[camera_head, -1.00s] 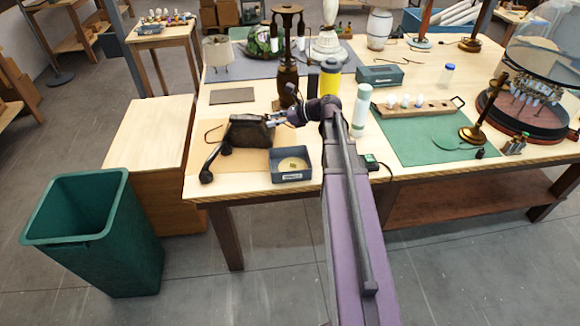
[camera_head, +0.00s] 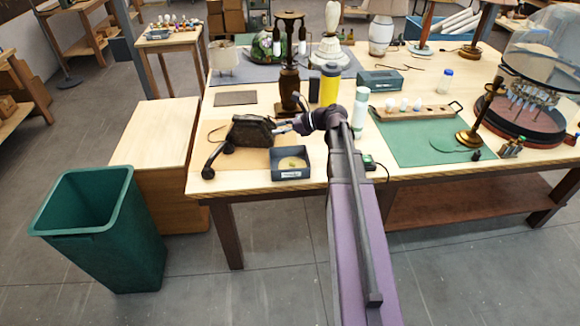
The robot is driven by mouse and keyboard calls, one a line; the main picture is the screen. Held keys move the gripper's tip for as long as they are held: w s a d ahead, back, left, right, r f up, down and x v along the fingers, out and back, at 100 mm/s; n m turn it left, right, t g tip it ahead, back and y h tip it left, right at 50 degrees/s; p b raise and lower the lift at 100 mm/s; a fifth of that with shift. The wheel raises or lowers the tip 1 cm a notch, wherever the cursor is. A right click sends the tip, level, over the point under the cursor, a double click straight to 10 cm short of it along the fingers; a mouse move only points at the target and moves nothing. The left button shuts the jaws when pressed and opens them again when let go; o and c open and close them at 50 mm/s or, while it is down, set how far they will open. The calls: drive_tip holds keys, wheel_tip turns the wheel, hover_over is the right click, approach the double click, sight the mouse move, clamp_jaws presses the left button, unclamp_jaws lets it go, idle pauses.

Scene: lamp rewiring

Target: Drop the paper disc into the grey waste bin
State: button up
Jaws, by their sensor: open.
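A pale round piece (camera_head: 291,163) lies in a small grey-blue tray (camera_head: 291,174) at the table's front edge; I cannot tell whether it is the paper disc. The only large bin (camera_head: 105,245) in view is dark green, not grey. It stands open on the floor at the left, apart from the table. My gripper (camera_head: 281,127) is open above the table, behind the tray and at the right end of a dark boxy object (camera_head: 250,131). Its fingertips are small, and I cannot tell whether they touch that object. I see nothing held.
A low wooden cabinet (camera_head: 155,130) stands between the bin and the worktable. A yellow cylinder (camera_head: 329,86), a white bottle (camera_head: 360,110) and a dark lamp post (camera_head: 289,70) stand close behind my arm. Floor in front of the bin is clear.

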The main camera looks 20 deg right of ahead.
idle(0.8)
drive_tip(key=s+a+f+n+g+h+b, duration=0.2)
drive_tip(key=s+a+f+n+g+h, duration=0.2)
drive_tip(key=s+f+n, duration=0.4)
drive_tip(key=s+a+f+n+g+h+b, duration=0.3)
drive_tip(key=s+a+f+n+h, duration=0.4)
drive_tip(key=s+n, duration=0.4)
drive_tip(key=a+f+n+g, duration=0.1)
drive_tip(key=n, duration=0.5)
drive_tip(key=shift+s+f, duration=0.15)
drive_tip(key=shift+f, duration=0.1)
